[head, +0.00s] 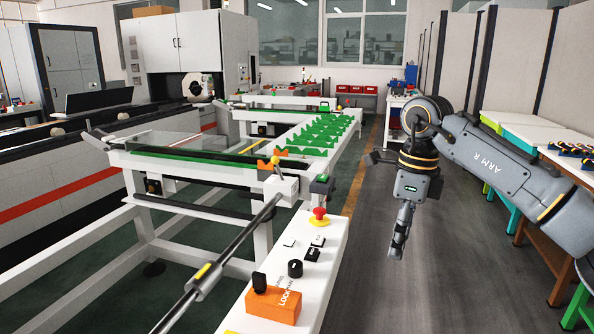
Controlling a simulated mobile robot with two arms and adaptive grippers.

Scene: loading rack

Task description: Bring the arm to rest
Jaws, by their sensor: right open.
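My right arm comes in from the right side of the head view, grey with black joints. Its gripper (400,238) hangs pointing down over the dark floor, to the right of the white rack. It is open, seen nearly edge-on, and nothing shows between its fingers. It touches nothing that I can see. My left gripper is not in the head view.
The white loading rack (205,168) with green toothed supports (318,135) fills the middle. Its control panel has a red emergency button (319,216) and an orange lock block (273,305). White-topped benches (540,132) stand at the right. The grey aisle floor (440,290) is clear.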

